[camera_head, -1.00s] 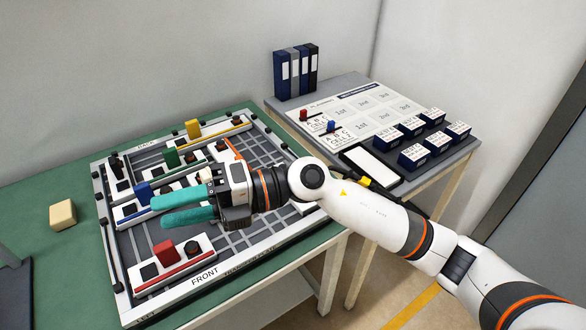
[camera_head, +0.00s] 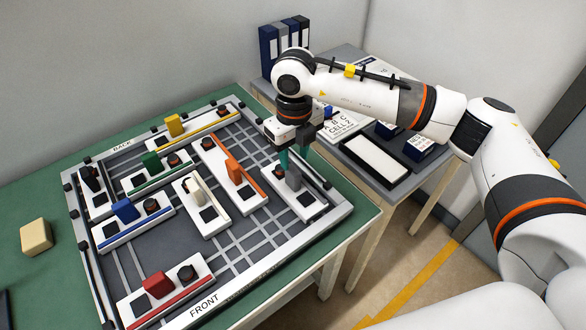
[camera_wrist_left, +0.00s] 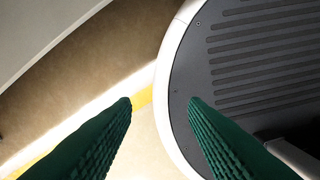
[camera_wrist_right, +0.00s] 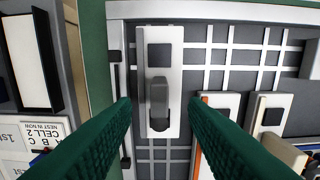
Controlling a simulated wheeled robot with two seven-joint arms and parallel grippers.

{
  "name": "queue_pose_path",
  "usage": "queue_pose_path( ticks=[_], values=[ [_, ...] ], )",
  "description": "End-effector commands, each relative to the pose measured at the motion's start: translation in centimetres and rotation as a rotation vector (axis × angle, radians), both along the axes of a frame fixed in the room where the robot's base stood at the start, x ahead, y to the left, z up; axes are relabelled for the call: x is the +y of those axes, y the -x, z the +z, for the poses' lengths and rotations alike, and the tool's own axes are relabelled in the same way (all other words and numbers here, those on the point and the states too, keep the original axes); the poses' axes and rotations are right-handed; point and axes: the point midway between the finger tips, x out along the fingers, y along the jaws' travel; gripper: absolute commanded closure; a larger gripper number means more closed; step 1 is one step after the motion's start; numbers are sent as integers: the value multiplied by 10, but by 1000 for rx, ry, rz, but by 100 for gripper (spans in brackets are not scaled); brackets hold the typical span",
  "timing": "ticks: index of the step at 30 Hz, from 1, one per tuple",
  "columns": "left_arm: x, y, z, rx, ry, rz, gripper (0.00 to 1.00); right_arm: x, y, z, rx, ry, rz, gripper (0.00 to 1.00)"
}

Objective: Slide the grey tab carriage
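The grey tab carriage is a white block with black squares and an upright grey tab (camera_head: 293,177), near the right edge of the framed board. In the right wrist view the grey tab (camera_wrist_right: 159,104) stands upright in the middle of its white carriage (camera_wrist_right: 173,65). My right gripper (camera_head: 296,160) points down above this carriage. Its green fingers are open, and in the right wrist view (camera_wrist_right: 161,106) the tab appears between the fingertips; contact is not visible. My left gripper (camera_wrist_left: 160,103) is open and empty, away from the board, and not in the head view.
The board (camera_head: 272,237) holds other carriages with red (camera_head: 158,285), blue (camera_head: 125,210), green (camera_head: 151,162), yellow (camera_head: 174,125), cream (camera_head: 194,190) and orange (camera_head: 233,171) tabs. A cream block (camera_head: 36,236) lies on the green table. A side table with a black-framed panel (camera_head: 375,160) stands right.

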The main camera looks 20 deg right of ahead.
Motion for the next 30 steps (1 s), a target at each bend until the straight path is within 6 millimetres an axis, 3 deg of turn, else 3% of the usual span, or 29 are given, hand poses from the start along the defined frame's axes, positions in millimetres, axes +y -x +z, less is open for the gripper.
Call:
queue_pose_path(
  ticks=[5, 10, 14, 23, 30],
  values=[
    [0, 5, 9, 7, -1, -2, 60, 0, 1, -35, 5, 0, 0, 60],
    [-2, -19, 15, -28, 3, -3, 60, 1, 0, -59, 3, -1, 1, 60],
    [-3, -28, 17, -44, 5, -3, 60, 1, 0, -69, 1, -3, 1, 60],
    [-2, -18, 16, -29, 4, -3, 60, 1, 0, -72, 1, -2, 2, 60],
    [-2, -14, 16, -22, 3, -3, 60, 1, 0, -72, 0, -3, 2, 96]
  ],
)
